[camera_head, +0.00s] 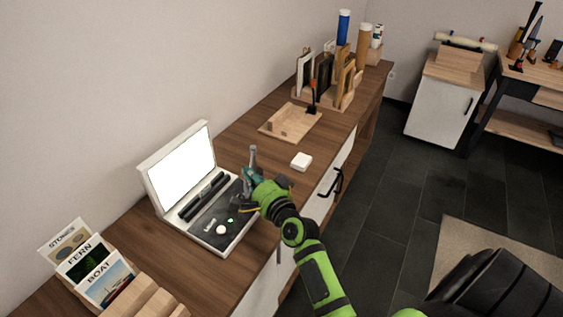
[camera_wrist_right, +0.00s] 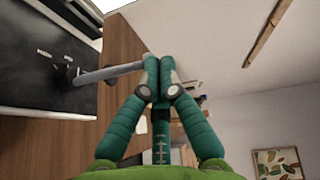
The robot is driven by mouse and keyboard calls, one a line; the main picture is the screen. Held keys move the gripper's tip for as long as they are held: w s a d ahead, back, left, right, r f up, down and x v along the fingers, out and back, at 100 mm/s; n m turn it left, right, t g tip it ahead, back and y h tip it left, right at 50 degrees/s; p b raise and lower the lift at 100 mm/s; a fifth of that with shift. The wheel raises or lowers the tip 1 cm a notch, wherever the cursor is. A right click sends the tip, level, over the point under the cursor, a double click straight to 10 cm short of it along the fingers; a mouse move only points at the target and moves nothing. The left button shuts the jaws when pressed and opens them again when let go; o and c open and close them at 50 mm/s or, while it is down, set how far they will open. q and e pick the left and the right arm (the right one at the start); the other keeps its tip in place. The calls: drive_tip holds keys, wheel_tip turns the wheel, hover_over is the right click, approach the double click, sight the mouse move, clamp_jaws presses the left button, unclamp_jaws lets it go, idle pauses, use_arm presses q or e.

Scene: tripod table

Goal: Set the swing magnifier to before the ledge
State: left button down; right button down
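An open case (camera_head: 212,240) stands on the desk with a bright white panel in its lid and a dark bed. A grey rod, seemingly part of the swing magnifier (camera_head: 253,154), shows behind my right gripper (camera_head: 249,176) at the case's right side. In the right wrist view the rod (camera_wrist_right: 108,72) runs from the dark bed to the fingertips (camera_wrist_right: 160,62). The fingertips are close together, and the rod's end meets or passes behind one finger; contact is unclear. The lens and the ledge cannot be made out. My left gripper is out of view.
A wooden tray (camera_head: 290,124) and a rack of frames (camera_head: 326,82) stand farther back. Picture cards (camera_head: 88,262) stand at the front left. Bare desk shows between the case and tray.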

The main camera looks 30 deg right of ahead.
drive_tip(key=w+a+p, duration=0.1)
drive_tip(key=w+a, duration=0.4)
drive_tip(key=a, duration=0.1)
drive_tip(key=shift+w, duration=0.35)
idle(0.3)
drive_tip(key=s, duration=1.2)
drive_tip(key=shift+r, duration=0.35)
